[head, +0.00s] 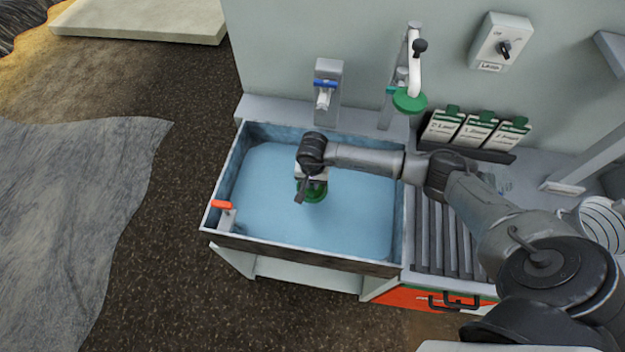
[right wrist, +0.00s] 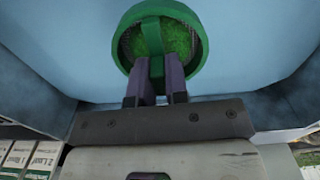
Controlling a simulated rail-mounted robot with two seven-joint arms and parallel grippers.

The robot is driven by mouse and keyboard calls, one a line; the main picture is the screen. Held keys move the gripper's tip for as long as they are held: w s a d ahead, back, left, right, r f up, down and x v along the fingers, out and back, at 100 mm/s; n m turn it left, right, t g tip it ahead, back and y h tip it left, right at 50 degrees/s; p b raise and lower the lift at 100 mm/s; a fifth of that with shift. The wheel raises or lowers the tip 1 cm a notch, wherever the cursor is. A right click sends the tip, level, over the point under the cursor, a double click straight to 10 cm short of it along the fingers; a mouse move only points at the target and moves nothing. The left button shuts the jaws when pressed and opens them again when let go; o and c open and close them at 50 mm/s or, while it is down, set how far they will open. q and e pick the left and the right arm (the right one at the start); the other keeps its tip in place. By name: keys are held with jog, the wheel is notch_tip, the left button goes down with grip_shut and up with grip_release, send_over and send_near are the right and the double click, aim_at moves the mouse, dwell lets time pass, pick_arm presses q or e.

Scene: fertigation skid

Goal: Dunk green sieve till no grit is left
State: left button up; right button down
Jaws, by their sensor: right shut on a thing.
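The green sieve (head: 316,193) is over or in the blue water of the sink basin (head: 262,240), near its middle. In the right wrist view the round green sieve (right wrist: 182,40) shows its rim, a bar across it and a greenish mesh face. My right gripper (right wrist: 160,88) is shut on that green bar. In the head view my right gripper (head: 306,184) is partly hidden by its own wrist. I cannot tell how deep the sieve sits or whether grit is on it. My left gripper is not in view.
A blue-handled tap (head: 325,90) stands behind the basin. An orange-handled lever (head: 223,206) is at its left rim. A white pipe with a green disc (head: 409,101) is behind right. Labelled packs (head: 476,132) and a ribbed drainboard (head: 440,240) are to the right.

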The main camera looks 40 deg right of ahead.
notch_tip(320, 180, down, 5)
jog(key=b, duration=0.3)
jog(key=shift+r, duration=0.2)
notch_tip(320, 180, down, 3)
jog(key=b, duration=0.3)
jog(key=shift+f+b, duration=0.5)
jog(key=shift+b, duration=0.05)
dwell(0.3)
